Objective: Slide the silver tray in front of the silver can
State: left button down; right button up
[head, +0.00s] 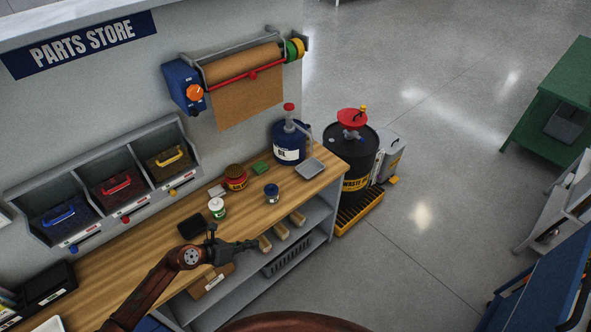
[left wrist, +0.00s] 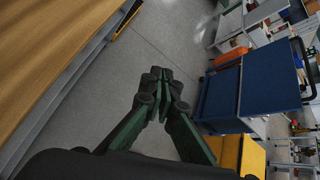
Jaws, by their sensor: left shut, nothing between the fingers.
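The silver tray (head: 309,169), a small square grey dish, lies at the right end of the wooden bench, near the blue oil pump drum. The silver can (head: 271,194), small with a dark blue band, stands upright to its left, near the bench's front edge. My left gripper (head: 252,244) is in front of the bench edge, left of and nearer than the can, touching neither. In the left wrist view its fingertips (left wrist: 160,76) are together and empty, over the floor. My right gripper is not in view.
The bench top (head: 142,246) also holds a white-green can (head: 217,207), a red tin (head: 235,178), a green block (head: 260,167) and the blue oil drum (head: 290,143). Wooden pieces (head: 281,230) lie on the shelf below. A black waste drum (head: 355,158) stands past the right end.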

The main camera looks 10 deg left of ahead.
aim_at(309, 168)
jog(key=i, duration=1.4)
